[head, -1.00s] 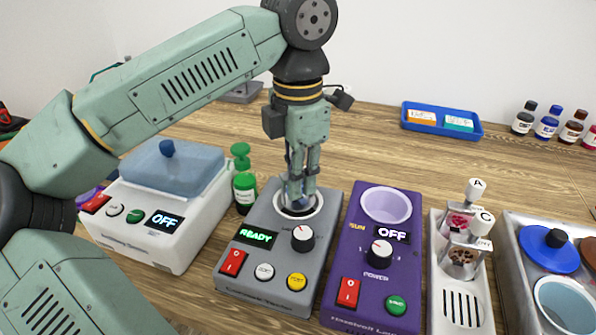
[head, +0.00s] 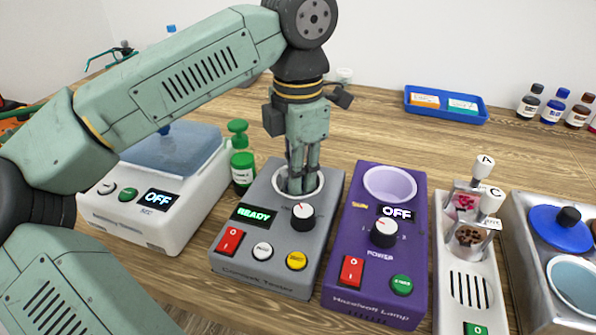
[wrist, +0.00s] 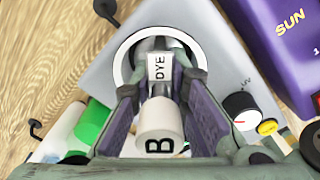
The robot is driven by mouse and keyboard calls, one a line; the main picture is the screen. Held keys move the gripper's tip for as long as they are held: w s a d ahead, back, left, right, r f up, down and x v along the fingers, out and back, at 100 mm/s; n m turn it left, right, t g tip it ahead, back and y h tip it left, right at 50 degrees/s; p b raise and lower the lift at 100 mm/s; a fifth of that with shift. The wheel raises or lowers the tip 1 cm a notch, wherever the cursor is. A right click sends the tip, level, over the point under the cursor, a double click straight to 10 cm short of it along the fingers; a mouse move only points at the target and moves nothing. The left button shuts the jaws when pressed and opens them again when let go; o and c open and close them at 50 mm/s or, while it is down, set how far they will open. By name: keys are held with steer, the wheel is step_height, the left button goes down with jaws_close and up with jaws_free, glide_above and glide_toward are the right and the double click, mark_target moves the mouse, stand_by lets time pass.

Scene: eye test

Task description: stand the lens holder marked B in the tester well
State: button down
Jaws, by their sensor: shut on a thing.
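My gripper (head: 298,188) points down at the round, white-rimmed well (head: 279,187) of the grey tester (head: 262,262), whose display reads READY. In the wrist view, my gripper (wrist: 160,100) is shut on the lens holder marked B (wrist: 157,122), by its white cap. The holder's DYE label (wrist: 158,67) faces the camera between the fingers, and its lower part lies within the well ring (wrist: 121,67). Whether it touches the well floor is hidden. In the head view, the fingers hide most of the holder.
Right of the tester stands a purple lamp (head: 372,270) reading OFF. Beyond it, a white rack (head: 452,255) bears holders A (head: 483,167) and C (head: 491,200). A green-capped bottle (head: 242,165) and a white device (head: 130,215) stand left. Free wood lies behind the tester.

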steer(key=shift+f, duration=0.3)
steer(key=c, duration=1.5)
jaws_free()
steer(key=shift+c, duration=0.2)
steer(key=shift+o, duration=1)
steer(key=shift+r+p, duration=2)
steer(key=shift+r, duration=1.05)
